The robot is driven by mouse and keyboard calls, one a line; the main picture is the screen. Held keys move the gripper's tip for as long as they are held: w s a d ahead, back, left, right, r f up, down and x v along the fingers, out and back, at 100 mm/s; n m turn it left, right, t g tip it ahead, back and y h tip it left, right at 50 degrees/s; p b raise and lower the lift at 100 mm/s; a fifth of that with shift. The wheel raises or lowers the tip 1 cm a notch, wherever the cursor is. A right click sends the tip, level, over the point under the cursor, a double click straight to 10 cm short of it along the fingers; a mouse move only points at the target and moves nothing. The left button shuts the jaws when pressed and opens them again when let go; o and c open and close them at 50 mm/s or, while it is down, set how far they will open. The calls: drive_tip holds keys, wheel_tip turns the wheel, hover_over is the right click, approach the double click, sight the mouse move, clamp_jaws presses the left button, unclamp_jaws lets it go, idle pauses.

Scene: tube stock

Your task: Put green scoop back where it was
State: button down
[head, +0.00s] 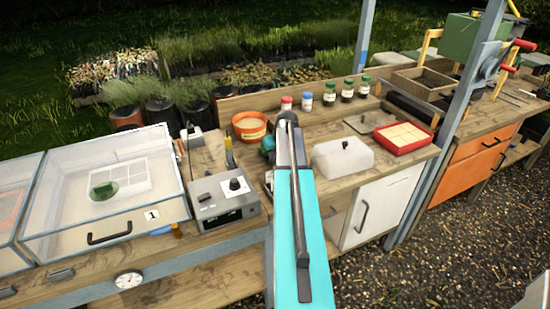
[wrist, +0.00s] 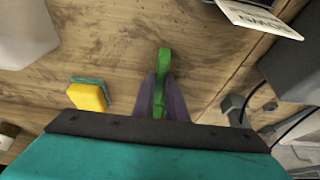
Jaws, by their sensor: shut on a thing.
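In the wrist view, my gripper (wrist: 162,98) is shut on the green scoop (wrist: 163,68). The scoop sticks out past the fingertips, over the wooden bench top (wrist: 120,40). I cannot tell how high it is above the wood. In the head view, my turquoise arm hides the gripper and the held scoop.
A yellow and green sponge (wrist: 88,95) lies left of the gripper in the wrist view. In the head view, a grey control box (head: 224,200) and clear-lidded case (head: 105,190) stand left, an orange pot (head: 250,127) behind, a white block (head: 343,158) and red tray (head: 403,137) right.

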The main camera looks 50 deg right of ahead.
drive_tip(key=shift+f, duration=0.4)
drive_tip(key=shift+f, duration=0.15)
drive_tip(key=c, duration=1.8)
unclamp_jaws()
drive_tip(key=shift+r, duration=0.25)
drive_tip(key=b+v, duration=0.2)
drive_tip(key=v, duration=1)
drive_tip(key=shift+f, duration=0.1)
